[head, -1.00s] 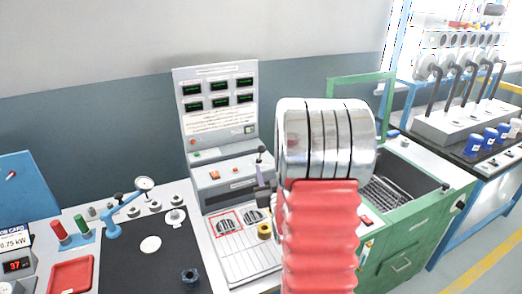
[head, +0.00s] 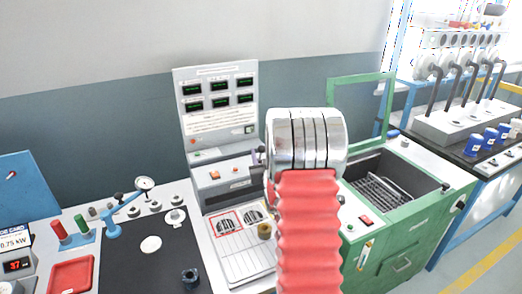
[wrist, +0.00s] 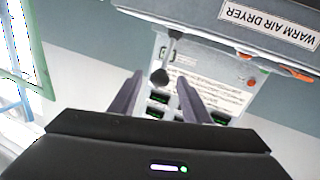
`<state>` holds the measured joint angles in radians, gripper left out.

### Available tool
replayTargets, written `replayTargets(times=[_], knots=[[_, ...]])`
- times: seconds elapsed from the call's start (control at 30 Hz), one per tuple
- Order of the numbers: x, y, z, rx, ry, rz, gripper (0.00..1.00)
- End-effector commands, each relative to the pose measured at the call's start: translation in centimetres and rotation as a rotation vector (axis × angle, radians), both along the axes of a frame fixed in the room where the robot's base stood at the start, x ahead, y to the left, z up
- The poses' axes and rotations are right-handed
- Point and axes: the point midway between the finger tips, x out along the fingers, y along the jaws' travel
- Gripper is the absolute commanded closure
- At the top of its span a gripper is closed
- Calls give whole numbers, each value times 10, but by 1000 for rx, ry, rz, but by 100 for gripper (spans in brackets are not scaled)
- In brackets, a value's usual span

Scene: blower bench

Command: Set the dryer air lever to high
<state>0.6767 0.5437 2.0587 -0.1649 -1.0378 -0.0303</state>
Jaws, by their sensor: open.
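The warm air dryer (head: 222,178) is a grey box below a tall display panel, left of my arm in the head view. In the wrist view it shows upside down at the top, with its name label (wrist: 268,22). The air lever (wrist: 174,48) is a thin rod with a dark round knob, hanging down in that view. My gripper (wrist: 159,80) is open, and the knob lies between its fingertips in the picture. Whether a finger touches the knob I cannot tell. In the head view my arm hides the gripper and most of the lever.
The display panel (head: 217,103) stands behind the dryer. A grilled tray (head: 240,245) with a brass-coloured ring (head: 264,231) lies in front. A green machine with a basket (head: 410,215) stands close on the right. A black mat (head: 150,262) lies at left.

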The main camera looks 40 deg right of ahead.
Motion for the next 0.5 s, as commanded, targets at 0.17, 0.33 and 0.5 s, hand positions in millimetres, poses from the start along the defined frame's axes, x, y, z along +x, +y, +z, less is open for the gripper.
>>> replayTargets(times=[0.17, 0.33, 0.5], knots=[[17, -10, 0, 0, 0, 0, 56], [23, -14, 0, 1, 1, 0, 56], [23, -15, 0, 0, 1, -1, 56]])
